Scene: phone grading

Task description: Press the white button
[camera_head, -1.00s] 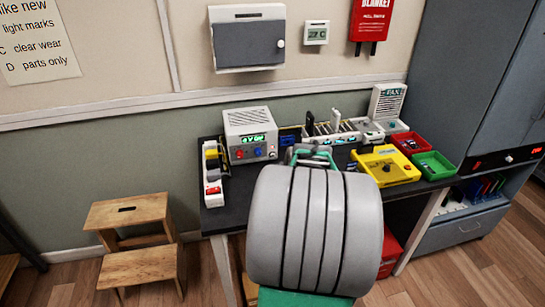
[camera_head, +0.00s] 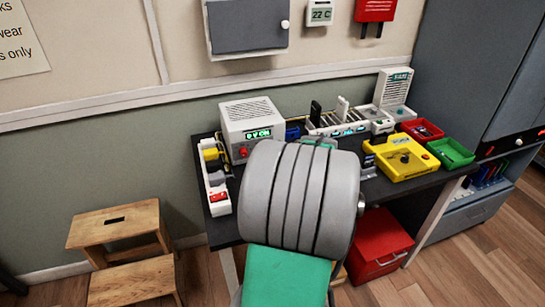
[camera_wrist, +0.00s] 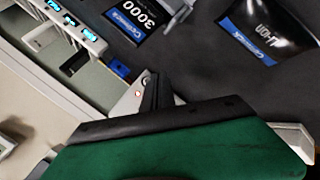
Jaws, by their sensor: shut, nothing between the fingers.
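A small white round button or knob (camera_head: 518,142) sits on the dark strip of the grey cabinet at the right edge of the head view. Another white round knob (camera_head: 285,24) is on the grey wall box. I cannot tell which is the task's button. My gripper is mostly hidden behind my arm in the head view, over the dark workbench. In the wrist view my gripper (camera_wrist: 157,92) shows dark fingers close together and empty, above the dark benchtop beside a white rack. Neither white knob shows in the wrist view.
The dark workbench (camera_head: 222,232) holds a white power unit (camera_head: 248,116), a yellow box (camera_head: 403,160), a red tray (camera_head: 433,128), a green tray (camera_head: 450,153) and a phone rack (camera_head: 335,124). A wooden step stool (camera_head: 115,230) stands left. A red chest (camera_head: 378,248) sits beneath the bench.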

